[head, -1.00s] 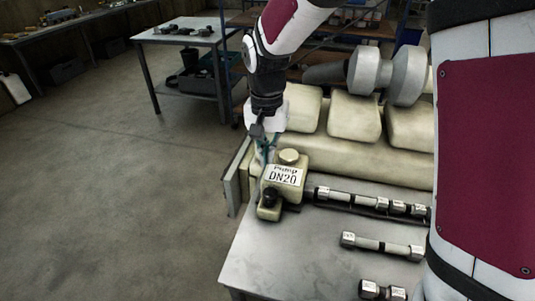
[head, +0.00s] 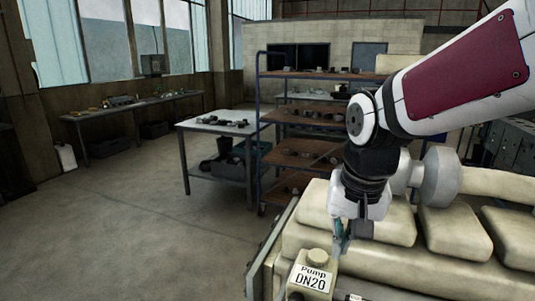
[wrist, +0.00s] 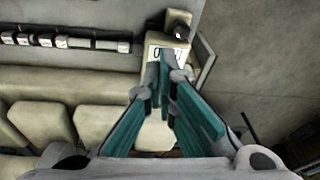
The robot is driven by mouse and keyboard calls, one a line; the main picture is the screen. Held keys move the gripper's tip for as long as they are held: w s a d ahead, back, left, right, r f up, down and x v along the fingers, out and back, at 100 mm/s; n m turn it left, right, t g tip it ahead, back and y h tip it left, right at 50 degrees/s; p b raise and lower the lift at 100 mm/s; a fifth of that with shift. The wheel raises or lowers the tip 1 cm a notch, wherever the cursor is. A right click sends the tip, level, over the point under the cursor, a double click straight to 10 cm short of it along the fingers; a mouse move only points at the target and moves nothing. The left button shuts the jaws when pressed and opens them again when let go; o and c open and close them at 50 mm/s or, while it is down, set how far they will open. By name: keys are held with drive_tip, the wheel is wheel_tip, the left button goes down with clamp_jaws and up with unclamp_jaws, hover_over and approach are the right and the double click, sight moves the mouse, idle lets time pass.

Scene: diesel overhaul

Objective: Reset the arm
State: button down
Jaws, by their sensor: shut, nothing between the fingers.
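My gripper (head: 341,243) hangs at the end of my arm, just above and behind the pump labelled "Pump DN20" (head: 312,278) in the head view. In the wrist view the teal fingers of my gripper (wrist: 164,58) come together at their tips, shut with nothing between them. The pump (wrist: 155,42) shows beyond the fingertips there, its label partly covered by them. Whether the fingertips touch the pump cannot be told. The lower part of the pump is cut off by the head view's bottom edge.
The cream engine block (head: 385,265) with rounded covers lies right of the pump. A row of metal fittings (wrist: 70,42) lies on the bench in the wrist view. Behind stand a shelf rack (head: 300,115) and a table (head: 215,125). Open floor (head: 150,230) lies to the left.

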drive_tip(key=s+d+r+n+t, duration=0.1)
drive_tip(key=s+d+r, duration=0.1)
drive_tip(key=s, duration=0.5)
drive_tip(key=s+d+r+n+t, duration=0.1)
drive_tip(key=s+d+r+t, duration=0.1)
drive_tip(key=s+d, duration=0.2)
drive_tip(key=s, duration=0.3)
drive_tip(key=shift+r+n, duration=0.2)
drive_tip(key=shift+n, duration=0.1)
